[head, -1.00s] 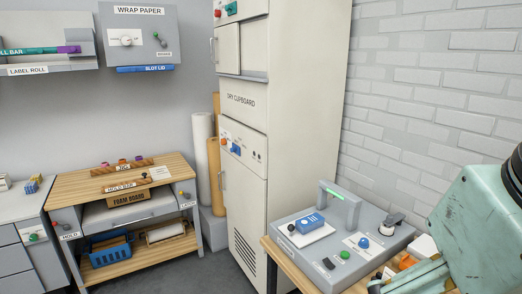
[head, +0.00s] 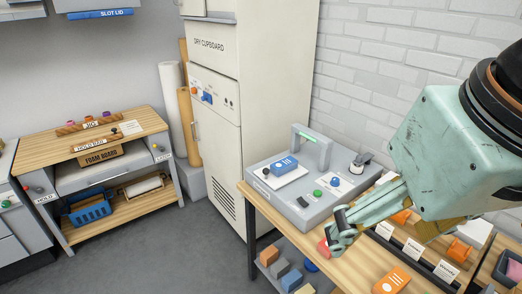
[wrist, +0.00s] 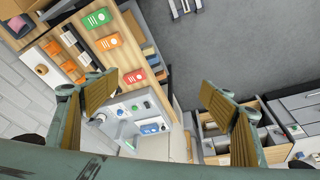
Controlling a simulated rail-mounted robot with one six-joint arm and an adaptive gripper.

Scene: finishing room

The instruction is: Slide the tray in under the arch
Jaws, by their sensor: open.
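The tray (head: 279,179) is a flat white plate with a blue block (head: 285,165) on it, lying on a grey machine (head: 306,204). The grey arch (head: 322,153) with a green strip stands on the machine just behind the tray, towards the right; the tray lies in front of it. My gripper (head: 337,231) is near the machine's front right corner, over the bench, apart from the tray. In the wrist view its two fingers are spread wide with nothing between them; the blue block (wrist: 150,128) shows beyond the left finger.
A dial, a green button and a clamp-like part (head: 361,162) sit on the machine. A tall cupboard (head: 225,130) stands behind left. Open floor lies left.

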